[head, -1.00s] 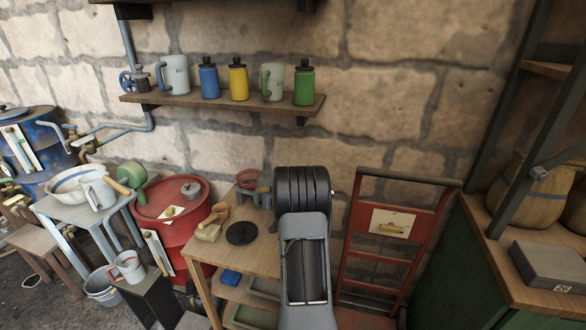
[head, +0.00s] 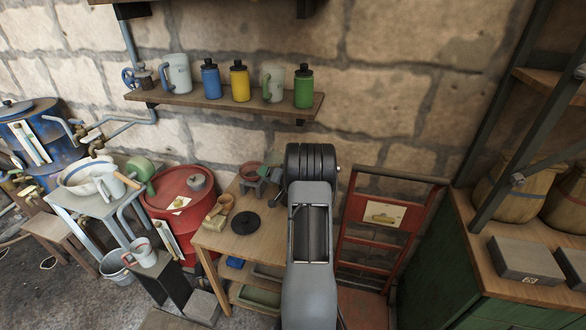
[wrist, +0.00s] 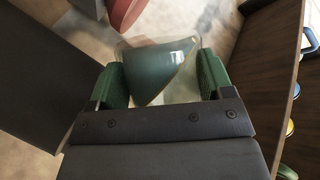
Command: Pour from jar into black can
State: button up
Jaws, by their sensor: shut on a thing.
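My gripper (wrist: 160,85) is shut on a clear glass jar (wrist: 160,60), its green pads on both sides of it. Greenish-grey contents show in the jar, with a slanted surface, so the jar looks tilted against it. In the head view my arm hides most of the gripper and the jar. I cannot pick out a black can for certain. A flat black disc (head: 245,222) lies on the wooden table (head: 250,250), left of my arm.
The wall shelf (head: 225,105) holds pale mugs and blue (head: 210,80), yellow (head: 239,82) and green (head: 303,88) canisters with black lids. A red drum (head: 183,210) stands left of the table. A red hand truck (head: 385,240) is right of my arm.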

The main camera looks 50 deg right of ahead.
aim_at(275, 165)
jog(key=shift+w+a+f+m+t+y, duration=0.1)
jog(key=shift+m+t+y, duration=0.2)
jog(key=shift+m, duration=0.45)
jog(key=shift+a+f+m+t+y, duration=0.1)
jog(key=shift+m+t+y, duration=0.2)
jog(key=shift+m, duration=0.45)
dwell(1.1)
jog(key=shift+r+p, duration=0.25)
jog(key=shift+p, duration=0.05)
jog(key=shift+r+m+t+p, duration=0.3)
jog(key=shift+r+m+p, duration=0.2)
jog(key=shift+m+p, duration=0.25)
jog(key=shift+s+d+r+m+t+y+p, duration=0.3)
jog(key=shift+d+r+m+t+p, duration=0.1)
jog(key=shift+d+r+m+p, duration=0.35)
dwell(0.9)
jog(key=shift+d+r+m+t+p, duration=0.15)
jog(key=shift+r+m+t+p, duration=0.15)
jog(key=shift+r+m+p, duration=0.3)
dwell(0.7)
jog(key=shift+d+f+m, duration=0.15)
jog(key=shift+f+m, duration=0.05)
jog(key=shift+m, duration=0.2)
